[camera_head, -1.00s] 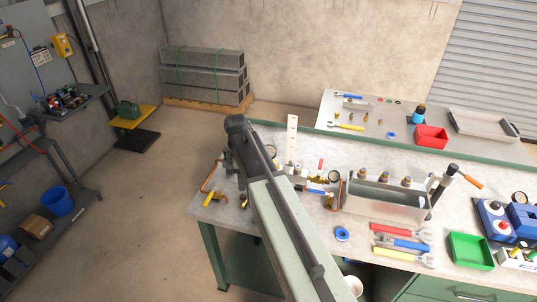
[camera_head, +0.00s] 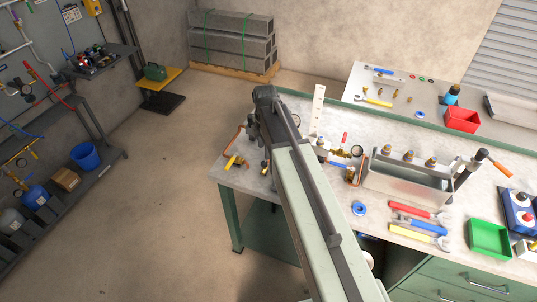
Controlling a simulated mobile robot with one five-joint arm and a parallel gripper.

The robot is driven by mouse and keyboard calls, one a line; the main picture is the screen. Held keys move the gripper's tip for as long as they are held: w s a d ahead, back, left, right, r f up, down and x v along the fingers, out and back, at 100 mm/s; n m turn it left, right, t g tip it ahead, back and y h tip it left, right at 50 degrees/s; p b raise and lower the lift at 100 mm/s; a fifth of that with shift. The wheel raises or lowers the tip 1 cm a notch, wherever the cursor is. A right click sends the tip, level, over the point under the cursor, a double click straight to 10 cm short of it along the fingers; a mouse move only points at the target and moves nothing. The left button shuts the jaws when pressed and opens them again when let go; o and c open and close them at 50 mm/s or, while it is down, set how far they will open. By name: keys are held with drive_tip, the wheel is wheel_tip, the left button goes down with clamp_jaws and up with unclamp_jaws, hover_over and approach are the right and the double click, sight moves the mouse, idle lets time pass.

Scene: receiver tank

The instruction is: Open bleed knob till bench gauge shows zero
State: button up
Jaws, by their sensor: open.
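My arm reaches over the left part of the workbench (camera_head: 400,130). Its dark end joint is near the bench's back edge. My gripper's fingers cannot be made out, as the arm covers that spot. A round gauge (camera_head: 357,152) on brass fittings stands right of the arm; its needle is too small to read. Beside it are a red lever (camera_head: 345,138) and a blue handle (camera_head: 338,164). Left of the arm is a brass fitting with a yellow handle (camera_head: 231,161) and copper pipe. I cannot tell which part is the bleed knob.
A metal tray with brass fittings (camera_head: 405,186), wrenches (camera_head: 417,223), a blue ring (camera_head: 359,208) and a green tray (camera_head: 489,239) lie right of the arm. A red bin (camera_head: 462,120) is at the back.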

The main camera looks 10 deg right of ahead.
sight(264, 163)
drive_tip(key=f+b, duration=0.8)
drive_tip(key=shift+w, duration=0.2)
drive_tip(key=shift+r, duration=0.1)
clamp_jaws()
